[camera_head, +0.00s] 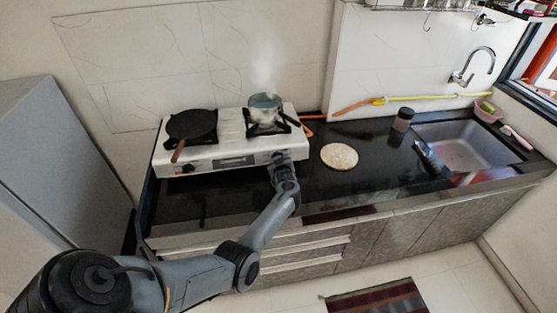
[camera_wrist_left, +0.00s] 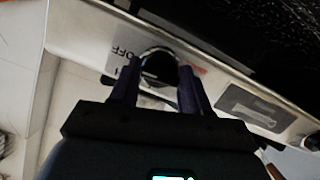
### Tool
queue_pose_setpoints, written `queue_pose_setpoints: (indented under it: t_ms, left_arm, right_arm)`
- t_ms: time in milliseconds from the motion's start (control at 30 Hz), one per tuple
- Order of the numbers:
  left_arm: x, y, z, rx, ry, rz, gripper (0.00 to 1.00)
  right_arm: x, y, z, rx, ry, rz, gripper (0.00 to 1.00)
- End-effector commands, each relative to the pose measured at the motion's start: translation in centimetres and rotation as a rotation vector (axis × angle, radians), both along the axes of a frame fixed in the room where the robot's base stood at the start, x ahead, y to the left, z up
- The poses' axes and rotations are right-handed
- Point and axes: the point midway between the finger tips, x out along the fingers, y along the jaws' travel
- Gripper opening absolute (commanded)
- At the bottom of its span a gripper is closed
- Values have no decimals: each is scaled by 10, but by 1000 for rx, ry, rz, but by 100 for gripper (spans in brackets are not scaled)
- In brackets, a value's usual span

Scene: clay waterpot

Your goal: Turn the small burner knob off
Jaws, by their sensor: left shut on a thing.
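The white two-burner stove (camera_head: 215,160) stands on the black counter. My left gripper (camera_head: 280,158) reaches its front panel at the right end; my arm hides the knob there in the head view. In the left wrist view, the dark round burner knob (camera_wrist_left: 160,66) sits between the two fingers of my left gripper (camera_wrist_left: 157,80), which is shut on it. A printed OFF label (camera_wrist_left: 125,50) shows beside the knob. How far the knob is turned cannot be told. My right gripper is not in view.
A steaming pot (camera_head: 264,107) stands on the right burner and a dark pan (camera_head: 191,124) on the left burner, its handle toward the front. A round flat board (camera_head: 339,156) lies right of the stove. A sink (camera_head: 463,145) is farther right.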

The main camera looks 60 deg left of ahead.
Motion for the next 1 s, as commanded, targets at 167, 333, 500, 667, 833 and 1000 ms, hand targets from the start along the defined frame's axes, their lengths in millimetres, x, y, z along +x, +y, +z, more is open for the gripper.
queue_pose_setpoints:
  t_ms: [167,333,500,667,833,1000]
  left_arm:
    - [0,-1,-3,17,58,-14,16]
    - [-1,-1,-3,25,79,-18,16]
    - [-1,-1,-4,27,83,-19,16]
    - [-1,-1,-4,27,83,-20,16]
    - [-1,-1,-3,27,82,-19,63]
    - [0,0,-2,28,79,-19,72]
  right_arm:
    - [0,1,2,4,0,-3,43]
    - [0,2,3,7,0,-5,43]
    - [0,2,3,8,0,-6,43]
    - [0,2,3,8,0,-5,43]
    - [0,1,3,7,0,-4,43]
    - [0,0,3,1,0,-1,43]
